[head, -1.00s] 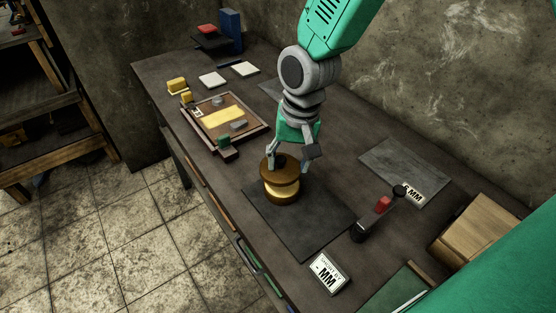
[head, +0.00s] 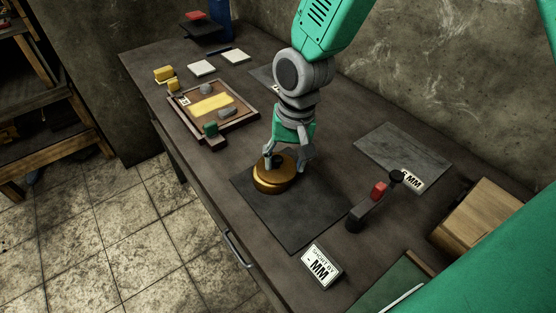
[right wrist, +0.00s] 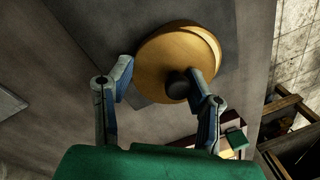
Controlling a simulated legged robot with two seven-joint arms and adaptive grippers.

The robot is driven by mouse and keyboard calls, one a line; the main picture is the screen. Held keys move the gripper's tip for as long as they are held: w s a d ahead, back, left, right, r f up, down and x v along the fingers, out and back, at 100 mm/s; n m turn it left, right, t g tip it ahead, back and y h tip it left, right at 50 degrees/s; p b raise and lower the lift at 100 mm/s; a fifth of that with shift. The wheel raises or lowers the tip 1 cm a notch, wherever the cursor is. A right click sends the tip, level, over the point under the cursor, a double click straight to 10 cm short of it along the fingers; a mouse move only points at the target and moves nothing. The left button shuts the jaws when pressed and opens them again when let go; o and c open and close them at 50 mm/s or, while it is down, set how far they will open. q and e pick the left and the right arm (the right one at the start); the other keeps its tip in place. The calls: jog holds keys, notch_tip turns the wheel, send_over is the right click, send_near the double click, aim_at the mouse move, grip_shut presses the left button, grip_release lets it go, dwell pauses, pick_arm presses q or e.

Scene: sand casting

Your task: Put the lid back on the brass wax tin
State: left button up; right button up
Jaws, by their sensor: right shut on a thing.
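The brass lid (head: 284,172) is a round disc with a dark knob (head: 277,161) on top. The brass wax tin (head: 270,188) is below it on a dark mat (head: 300,218). The lid sits level on or right against the tin, and no clear gap shows between them. My right gripper (head: 285,163) comes from above and is shut on the lid at its knob. In the right wrist view the fingers (right wrist: 163,84) are by the knob (right wrist: 177,85), and the lid (right wrist: 165,60) covers most of the tin. My left gripper is not in view.
A wooden tray (head: 245,117) with a yellow panel lies behind the tin. A dark stand with a red part (head: 378,191), a label block (head: 321,266), a grey plate (head: 400,155) and a wooden box (head: 478,222) are to the right. The mat around the tin is clear.

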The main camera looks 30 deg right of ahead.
aim_at(271, 172)
jog(key=shift+d, duration=0.1)
jog(key=a, duration=0.3)
jog(key=shift+r, duration=0.3)
jog(key=shift+a, duration=0.35)
jog(key=shift+d+p, duration=0.4)
jog(key=shift+d, duration=0.5)
jog(key=shift+a, duration=0.2)
jog(key=shift+a+r, duration=0.15)
jog(key=shift+a, duration=0.95)
jog(key=shift+d, duration=0.55)
jog(key=shift+d+f, duration=0.2)
jog(key=shift+d, duration=0.6)
jog(key=shift+a, duration=0.4)
jog(key=shift+a+r, duration=0.1)
jog(key=shift+a, duration=0.05)
jog(key=shift+d+p, duration=0.3)
jog(key=shift+d, duration=0.1)
jog(key=shift+d+f, duration=0.25)
jog(key=shift+d, duration=0.65)
jog(key=shift+c, duration=0.2)
jog(key=shift+a, duration=0.4)
grip_shut()
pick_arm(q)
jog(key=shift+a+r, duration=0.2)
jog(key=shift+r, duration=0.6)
pick_arm(e)
jog(key=shift+s+d, duration=0.1)
jog(key=shift+d, duration=0.35)
